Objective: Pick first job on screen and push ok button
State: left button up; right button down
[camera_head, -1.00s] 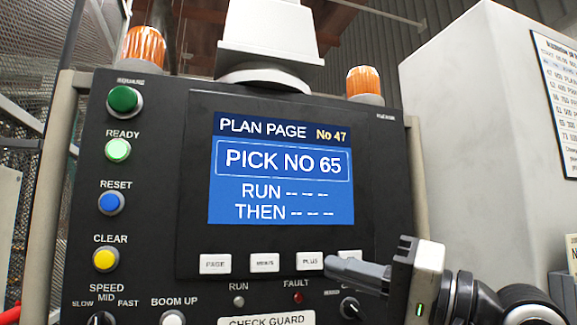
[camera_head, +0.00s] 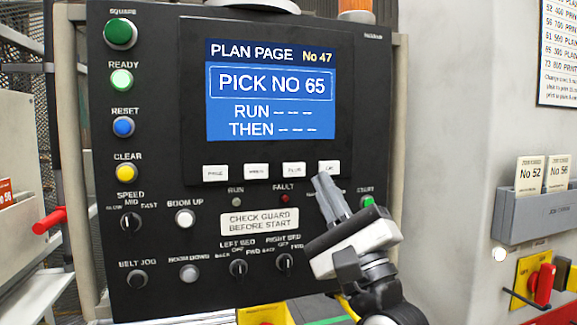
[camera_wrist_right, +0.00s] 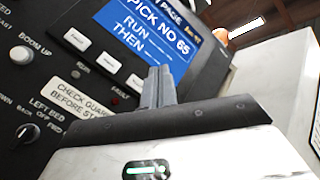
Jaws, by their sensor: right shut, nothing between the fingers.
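The control panel's blue screen (camera_head: 271,120) reads PLAN PAGE No 47, PICK NO 65, RUN and THEN with dashes. Below it is a row of white keys: PAGE (camera_head: 215,173), MINUS (camera_head: 256,171), PLUS (camera_head: 293,169) and the OK button (camera_head: 329,167) at the right end. My right gripper (camera_head: 326,180) is shut and empty, its fingertips just below the OK button in the head view; I cannot tell whether they touch the panel. In the right wrist view the fingers (camera_wrist_right: 159,75) point at the panel and hide part of the key row. My left gripper is not in view.
Job cards No 52 (camera_head: 529,173) and No 56 (camera_head: 558,172) stand in a grey holder (camera_head: 530,201) at the right. Knobs and buttons, including green START (camera_head: 368,202), surround the gripper. A red handle (camera_head: 49,220) sticks out at the left.

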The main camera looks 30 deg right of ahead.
aim_at(302, 179)
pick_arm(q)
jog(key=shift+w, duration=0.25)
pick_arm(e)
jog(key=shift+w, duration=0.15)
pick_arm(q)
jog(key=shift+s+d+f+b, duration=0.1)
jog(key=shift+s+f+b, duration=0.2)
jog(key=shift+b, duration=0.35)
pick_arm(e)
jog(key=w, duration=0.2)
jog(key=w+d, duration=0.1)
jog(key=w, duration=0.2)
jog(key=w+d, duration=0.1)
jog(key=w, duration=0.2)
jog(key=shift+w, duration=0.2)
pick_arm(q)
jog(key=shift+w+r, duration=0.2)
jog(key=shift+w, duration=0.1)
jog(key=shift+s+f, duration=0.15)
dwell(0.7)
pick_arm(e)
jog(key=shift+w+d, duration=0.1)
jog(key=shift+w, duration=0.35)
